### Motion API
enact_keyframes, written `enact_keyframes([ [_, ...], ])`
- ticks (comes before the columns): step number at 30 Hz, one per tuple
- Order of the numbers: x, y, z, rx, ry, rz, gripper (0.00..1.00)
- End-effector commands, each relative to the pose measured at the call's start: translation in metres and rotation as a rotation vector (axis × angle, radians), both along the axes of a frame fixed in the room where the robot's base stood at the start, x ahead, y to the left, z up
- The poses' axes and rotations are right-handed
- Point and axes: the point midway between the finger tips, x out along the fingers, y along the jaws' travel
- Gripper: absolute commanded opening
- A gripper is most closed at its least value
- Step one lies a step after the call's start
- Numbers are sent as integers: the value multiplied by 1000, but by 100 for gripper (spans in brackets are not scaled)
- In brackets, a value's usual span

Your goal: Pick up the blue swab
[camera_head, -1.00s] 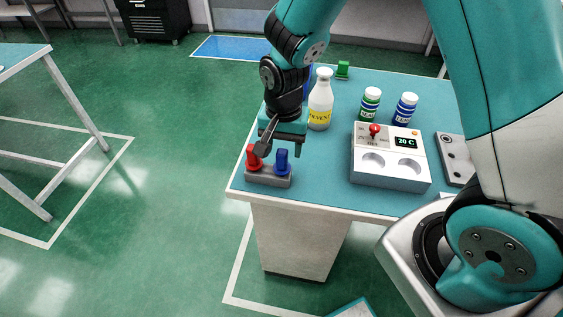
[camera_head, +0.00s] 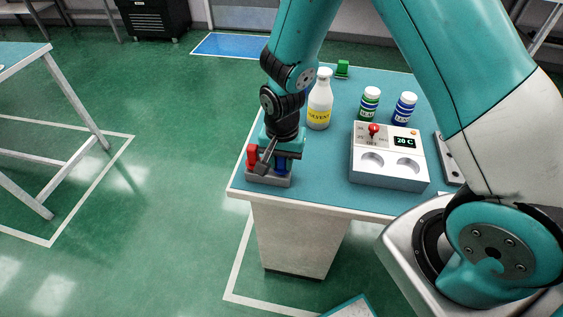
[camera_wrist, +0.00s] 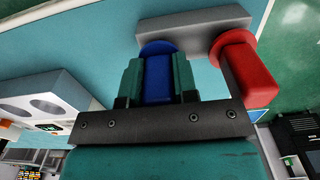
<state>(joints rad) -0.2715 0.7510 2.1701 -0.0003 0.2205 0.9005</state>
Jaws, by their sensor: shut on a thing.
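The blue swab (camera_head: 281,166) stands in a small grey holder (camera_head: 268,180) at the near left corner of the teal table. My gripper (camera_head: 276,163) has come down over it and is shut on it. In the wrist view the blue swab (camera_wrist: 158,76) sits between the two teal fingers (camera_wrist: 158,82), its flange close to the grey holder (camera_wrist: 192,32). I cannot tell whether it is lifted at all. A red swab (camera_head: 252,156) stands beside it in the holder; it also shows in the wrist view (camera_wrist: 248,72).
A white bottle with a yellow label (camera_head: 320,100) stands behind my gripper. A white device with a red lever and two round wells (camera_head: 388,165) is to the right. Two small bottles, green-banded (camera_head: 369,104) and blue-banded (camera_head: 404,108), stand behind the device. The table's left edge is close to the holder.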

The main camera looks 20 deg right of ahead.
Motion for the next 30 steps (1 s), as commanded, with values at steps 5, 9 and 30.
enact_keyframes([
  [5, 0, 0, 0, 0, 0, 0, 5],
  [9, 0, 0, 5, 0, -1, 0, 5],
  [30, 1, 0, 162, 1, -7, 0, 5],
])
